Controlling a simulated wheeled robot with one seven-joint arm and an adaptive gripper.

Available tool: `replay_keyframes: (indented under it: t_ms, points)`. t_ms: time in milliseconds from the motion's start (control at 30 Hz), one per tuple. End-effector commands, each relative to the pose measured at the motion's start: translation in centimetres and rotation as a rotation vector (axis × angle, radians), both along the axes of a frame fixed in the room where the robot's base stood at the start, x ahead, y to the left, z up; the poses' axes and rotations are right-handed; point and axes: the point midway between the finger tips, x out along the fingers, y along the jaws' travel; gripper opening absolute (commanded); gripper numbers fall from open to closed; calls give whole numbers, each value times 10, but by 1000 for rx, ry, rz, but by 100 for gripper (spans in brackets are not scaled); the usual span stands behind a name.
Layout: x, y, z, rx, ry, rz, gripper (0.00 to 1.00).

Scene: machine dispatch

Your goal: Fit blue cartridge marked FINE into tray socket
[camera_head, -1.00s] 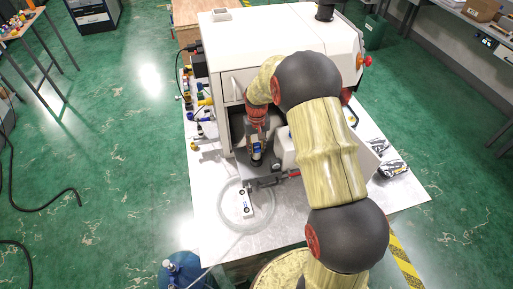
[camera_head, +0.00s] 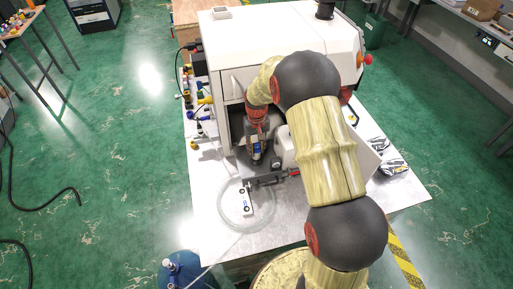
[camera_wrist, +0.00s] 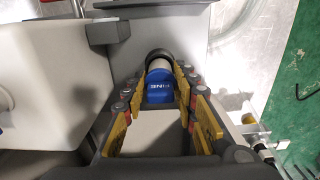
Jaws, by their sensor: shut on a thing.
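The blue cartridge marked FINE (camera_wrist: 159,88) sits between the fingertips of my gripper (camera_wrist: 160,98) in the wrist view. Its lettering appears upside down there. My gripper is shut on it, with yellow-edged finger links on both sides. A pale rounded part with a dark collar shows just beyond the blue part. In the head view my gripper (camera_head: 257,153) points down beside the front of the white machine, with a bit of blue at its tip. A dark grey piece (camera_head: 265,180) lies just below it. I cannot make out the tray socket; my gripper and the cartridge may hide it.
The white machine (camera_head: 280,45) stands behind and left of my arm. Several coloured parts line the table's left edge. A white housing is close at left in the wrist view (camera_wrist: 45,70).

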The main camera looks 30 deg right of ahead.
Motion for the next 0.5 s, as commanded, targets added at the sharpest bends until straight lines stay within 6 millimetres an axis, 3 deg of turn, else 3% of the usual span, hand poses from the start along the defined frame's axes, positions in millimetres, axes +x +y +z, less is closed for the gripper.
replay_keyframes:
  t_ms: [500]
  points:
    - [0,0,-11,0,0,0,0]
